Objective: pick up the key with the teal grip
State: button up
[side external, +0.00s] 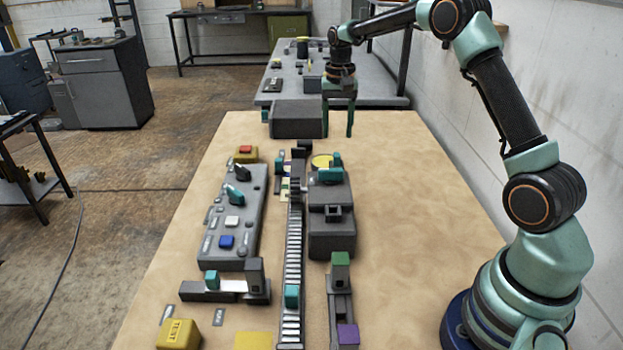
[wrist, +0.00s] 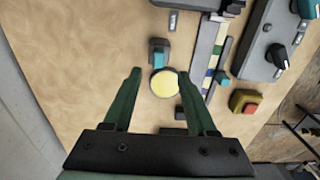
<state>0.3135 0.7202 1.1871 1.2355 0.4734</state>
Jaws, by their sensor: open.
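A teal grip (side external: 330,176), which looks like the key's, sits at the far end of a dark grey housing in the side view, beside a yellow disc (side external: 321,160). In the wrist view a teal grip (wrist: 159,60) shows on a small dark block, just above the yellow disc (wrist: 163,83). My gripper (side external: 338,128) is above the far end of the board, fingers pointing down, open and empty. In the wrist view its fingertips (wrist: 159,74) lie either side of the disc, with the teal grip just beyond them. The key's shaft cannot be made out.
A ribbed track (side external: 293,255) runs along the board's middle, carrying a teal block (side external: 291,296). A grey control panel (side external: 235,215) with knobs and buttons stands left. A yellow box with a red button (side external: 245,153) is at the far left. The board's right side is clear.

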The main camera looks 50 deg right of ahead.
aim_at(337, 154)
jog(key=shift+f, duration=3.85)
grip_shut()
